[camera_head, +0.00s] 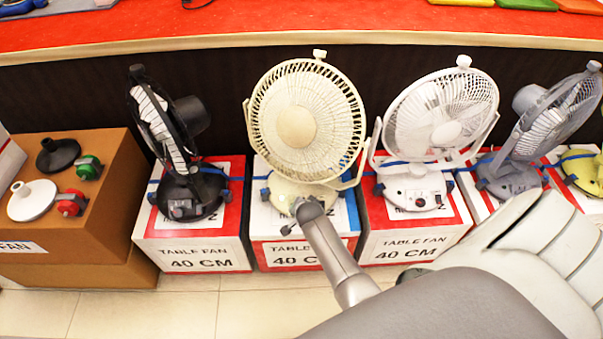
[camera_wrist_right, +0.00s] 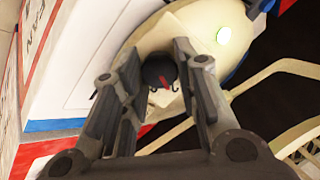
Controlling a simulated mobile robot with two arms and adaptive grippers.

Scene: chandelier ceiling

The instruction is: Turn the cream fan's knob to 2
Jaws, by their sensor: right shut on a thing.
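The cream fan (camera_head: 297,125) stands upright on a white and red box, its round grille facing me. My right arm comes in from the lower right, and my right gripper (camera_head: 308,208) is at the fan's base, covering the knob in the head view. In the right wrist view my right gripper (camera_wrist_right: 158,60) has its two fingers on either side of the dark round knob (camera_wrist_right: 157,74), shut on it. A red mark shows on the knob; the setting marks are not readable. A pale green light (camera_wrist_right: 223,35) shows on the cream base. My left gripper is not in view.
A black fan (camera_head: 175,140) stands left of the cream fan and a white fan (camera_head: 436,115) close on its right. A grey fan (camera_head: 545,120) is farther right. A brown box (camera_head: 115,200) is at left. A red-topped counter (camera_head: 220,35) runs behind.

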